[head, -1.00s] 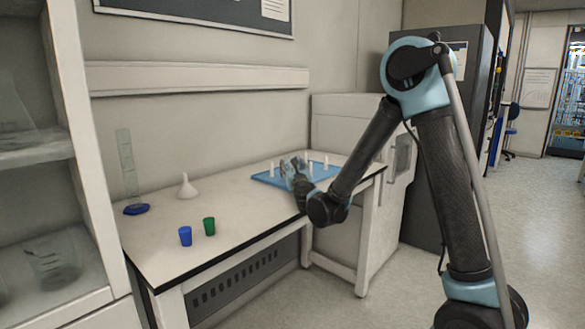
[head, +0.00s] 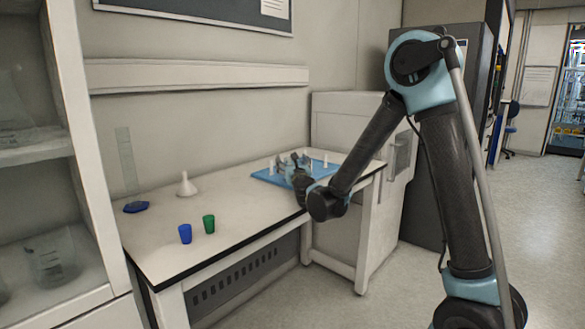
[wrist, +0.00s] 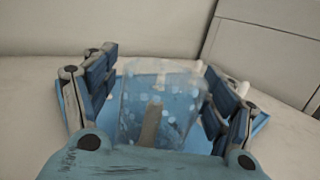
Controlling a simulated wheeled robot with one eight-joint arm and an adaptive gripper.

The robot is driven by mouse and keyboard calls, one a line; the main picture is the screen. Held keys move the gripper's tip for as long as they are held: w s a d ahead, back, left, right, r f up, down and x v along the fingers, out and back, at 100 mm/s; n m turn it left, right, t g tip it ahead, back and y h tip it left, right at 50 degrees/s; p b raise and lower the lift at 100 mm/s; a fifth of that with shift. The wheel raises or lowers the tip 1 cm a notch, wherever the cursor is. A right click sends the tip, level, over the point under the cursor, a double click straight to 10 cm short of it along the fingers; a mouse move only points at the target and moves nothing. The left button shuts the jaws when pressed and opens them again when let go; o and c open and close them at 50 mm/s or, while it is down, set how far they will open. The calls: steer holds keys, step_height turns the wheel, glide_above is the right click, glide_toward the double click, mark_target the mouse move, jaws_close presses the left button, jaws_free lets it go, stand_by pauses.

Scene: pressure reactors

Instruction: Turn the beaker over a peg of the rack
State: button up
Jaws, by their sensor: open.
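The clear beaker (wrist: 178,88) stands between the spread fingers of my gripper (wrist: 160,95) in the wrist view. A pale peg (wrist: 152,125) shows through its wall. The beaker looks upside down around this peg, but whether the peg is inside or behind it is hard to tell. The blue rack (head: 266,178) lies at the far right end of the bench, with several white pegs on it. In the head view my gripper (head: 296,160) is over the rack and open. The beaker is faint there, partly hidden by my fingers.
A blue cup (head: 185,234) and a green cup (head: 209,224) stand near the front of the bench (head: 240,205). A white funnel (head: 186,186) and a measuring cylinder (head: 127,165) on a blue base are farther left. The bench middle is clear.

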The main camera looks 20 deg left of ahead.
step_height(320, 180, up, 9)
steer(key=shift+f, duration=0.1)
steer(key=w+d+m+h, duration=0.35)
steer(key=d+m, duration=0.25)
steer(key=d, duration=0.5)
steer(key=w+d+m+h, duration=0.2)
steer(key=d+m+h, duration=0.3)
steer(key=d, duration=0.7)
steer(key=s+d+f+m+g+h, duration=0.25)
steer(key=d+m, duration=0.35)
steer(key=d, duration=0.5)
steer(key=s+d+f+m+g+h, duration=0.1)
steer(key=s+d+f+m+h, duration=0.15)
steer(key=d+m, duration=0.55)
steer(key=s+d+f+m+g, duration=0.35)
steer(key=s+d+f, duration=0.25)
steer(key=s+d, duration=0.2)
steer(key=s+d+f+m+g, duration=0.3)
steer(key=s+d+f+m, duration=0.2)
steer(key=s+d, duration=0.35)
steer(key=s+a+f+m+g+y, duration=0.1)
steer(key=s+f+m, duration=0.3)
steer(key=s, duration=0.4)
steer(key=s+a+f+m+g+y, duration=0.1)
steer(key=s+f+m+g+y, duration=0.2)
steer(key=s+f, duration=0.3)
steer(key=s+m, duration=0.1)
steer(key=s, duration=0.2)
steer(key=shift+s+a+g, duration=0.2)
steer(key=shift+g, duration=0.1)
